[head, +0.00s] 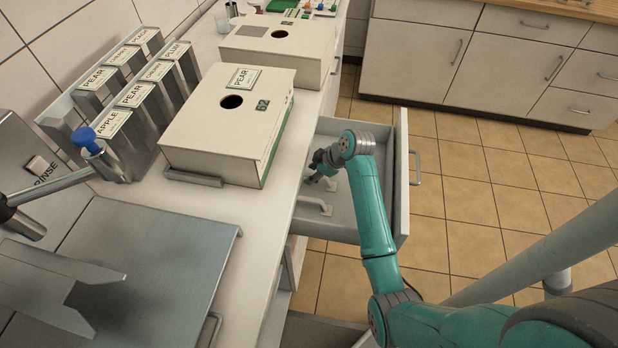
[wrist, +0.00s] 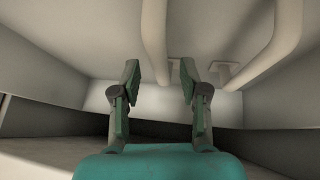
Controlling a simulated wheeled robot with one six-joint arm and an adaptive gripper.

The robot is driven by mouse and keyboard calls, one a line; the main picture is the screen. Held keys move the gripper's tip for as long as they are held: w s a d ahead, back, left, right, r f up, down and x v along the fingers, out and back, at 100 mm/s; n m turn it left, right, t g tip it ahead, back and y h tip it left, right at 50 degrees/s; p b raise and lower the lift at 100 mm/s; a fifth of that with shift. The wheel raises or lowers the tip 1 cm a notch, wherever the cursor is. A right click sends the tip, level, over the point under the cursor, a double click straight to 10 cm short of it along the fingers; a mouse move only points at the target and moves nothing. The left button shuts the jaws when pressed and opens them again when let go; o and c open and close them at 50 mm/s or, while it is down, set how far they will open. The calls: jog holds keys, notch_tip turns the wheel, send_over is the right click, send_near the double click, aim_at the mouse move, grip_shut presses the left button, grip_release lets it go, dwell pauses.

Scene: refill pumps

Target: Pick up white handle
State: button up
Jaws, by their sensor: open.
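In the head view, my gripper (head: 318,172) is down inside an open drawer. A white handle (head: 313,206) lies in the drawer just below the gripper in the picture. In the wrist view, two white bent bars show. One white handle (wrist: 154,38) comes down between the lines of my open fingers (wrist: 160,76), nearer the left finger. The other white handle (wrist: 272,48) stands to the right, with a flat foot on the drawer floor. Nothing is clamped. I cannot tell how far the nearer handle is from the fingertips.
The drawer (head: 401,200) has raised walls close around my gripper. The counter edge stands to its left, with a white PEAR box (head: 205,140) on top. Labelled metal dispensers (head: 120,125) and a steel tray (head: 150,270) stand further left.

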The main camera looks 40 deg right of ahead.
jog(key=shift+x, duration=1.3)
grip_shut()
jog(key=shift+r, duration=0.1)
